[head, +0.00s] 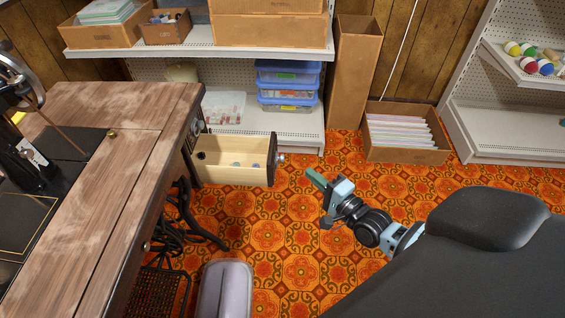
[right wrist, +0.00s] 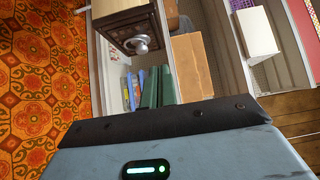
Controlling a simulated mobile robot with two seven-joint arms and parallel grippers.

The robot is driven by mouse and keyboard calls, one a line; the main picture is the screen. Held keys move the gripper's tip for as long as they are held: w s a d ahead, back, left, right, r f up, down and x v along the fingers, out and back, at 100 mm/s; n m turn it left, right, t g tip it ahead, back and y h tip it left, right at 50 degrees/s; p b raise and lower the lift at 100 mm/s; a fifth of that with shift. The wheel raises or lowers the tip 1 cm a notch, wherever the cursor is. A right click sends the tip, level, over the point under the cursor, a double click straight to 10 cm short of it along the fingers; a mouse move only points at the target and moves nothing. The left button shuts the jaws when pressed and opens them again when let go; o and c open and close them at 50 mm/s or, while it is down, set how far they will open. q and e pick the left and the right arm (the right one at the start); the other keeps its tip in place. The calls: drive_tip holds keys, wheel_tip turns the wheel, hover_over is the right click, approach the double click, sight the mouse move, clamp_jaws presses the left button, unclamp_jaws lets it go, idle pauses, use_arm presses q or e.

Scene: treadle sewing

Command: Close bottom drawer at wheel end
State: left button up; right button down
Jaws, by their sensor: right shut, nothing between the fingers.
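The bottom drawer (head: 232,150) at the end of the sewing table (head: 125,135) stands pulled out, with a pale wooden inside and a few small items in it. Its dark front with a round metal knob (head: 281,157) faces right. In the right wrist view the drawer front (right wrist: 128,22) and knob (right wrist: 140,44) show beyond the fingers. My right gripper (head: 314,177) is shut and empty, its green fingers to the right of the knob and apart from it. The fingers also show in the right wrist view (right wrist: 158,82). My left gripper is out of view.
A shelf (head: 300,125) with blue-lidded boxes (head: 287,85) stands behind the drawer. A tall cardboard box (head: 354,75) and a carton of papers (head: 405,155) stand at the back. Iron legs and the treadle (head: 155,292) are under the table.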

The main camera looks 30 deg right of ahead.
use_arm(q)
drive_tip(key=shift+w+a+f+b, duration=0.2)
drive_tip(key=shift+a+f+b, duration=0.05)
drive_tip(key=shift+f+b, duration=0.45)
use_arm(e)
drive_tip(key=w+a, duration=0.4)
drive_tip(key=w, duration=0.4)
drive_tip(key=shift+w, duration=0.35)
drive_tip(key=shift+a, duration=0.1)
